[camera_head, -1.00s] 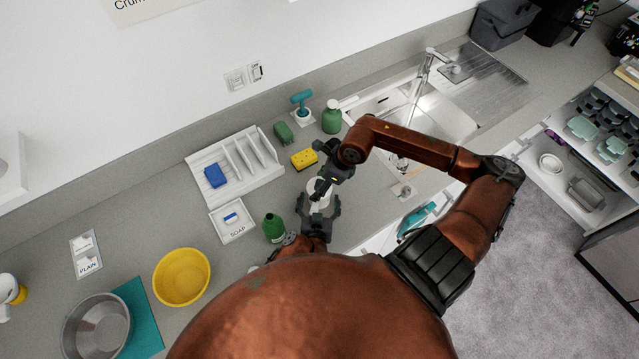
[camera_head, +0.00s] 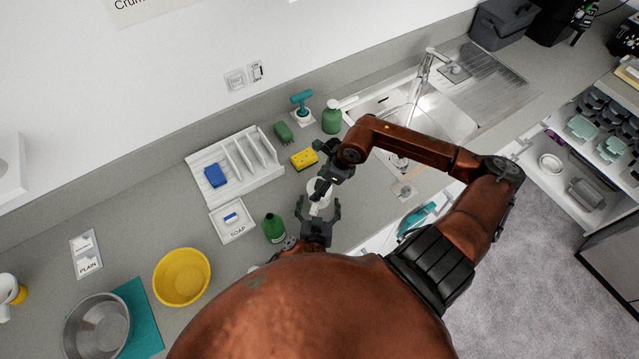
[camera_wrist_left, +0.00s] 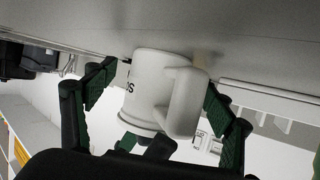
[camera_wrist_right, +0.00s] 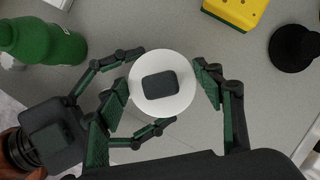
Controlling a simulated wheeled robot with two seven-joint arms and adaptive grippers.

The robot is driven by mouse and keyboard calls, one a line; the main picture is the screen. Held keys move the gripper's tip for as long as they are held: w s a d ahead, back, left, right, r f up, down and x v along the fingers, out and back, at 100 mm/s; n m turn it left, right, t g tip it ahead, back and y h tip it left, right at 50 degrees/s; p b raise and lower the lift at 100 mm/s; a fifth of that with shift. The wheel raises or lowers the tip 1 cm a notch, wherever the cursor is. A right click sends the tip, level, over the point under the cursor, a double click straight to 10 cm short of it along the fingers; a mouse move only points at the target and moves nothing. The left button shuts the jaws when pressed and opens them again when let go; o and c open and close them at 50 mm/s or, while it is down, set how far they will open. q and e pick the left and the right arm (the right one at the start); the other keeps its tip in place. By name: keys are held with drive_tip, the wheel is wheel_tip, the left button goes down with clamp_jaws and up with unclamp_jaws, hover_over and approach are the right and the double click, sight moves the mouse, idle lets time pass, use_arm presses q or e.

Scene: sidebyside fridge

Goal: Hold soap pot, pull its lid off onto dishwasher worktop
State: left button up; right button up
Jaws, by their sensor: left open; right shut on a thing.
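The white soap pot (camera_wrist_left: 150,88) stands on the worktop, with its handle and part of a dark label showing in the left wrist view. Its round white lid (camera_wrist_right: 163,104) with a dark knob is on top, seen from above in the right wrist view. My right gripper (camera_head: 322,184) comes from above, with its pads on either side of the lid and shut on it; the exact contact is partly hidden. My left gripper (camera_head: 319,203) is open, low at the near side, its fingers on either side of the pot with gaps.
A green bottle (camera_head: 274,228) stands close left of my left gripper. A yellow sponge (camera_head: 304,159), a green dispenser (camera_head: 332,117) and a soap tray (camera_head: 231,222) are nearby. The sink (camera_head: 440,112) lies right.

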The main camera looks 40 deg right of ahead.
use_arm(q)
drive_tip(key=shift+w+d, duration=0.1)
drive_tip(key=shift+x, duration=0.8)
drive_tip(key=c, duration=1.7)
drive_tip(key=shift+o, duration=0.2)
drive_tip(key=shift+f, duration=0.15)
idle(0.7)
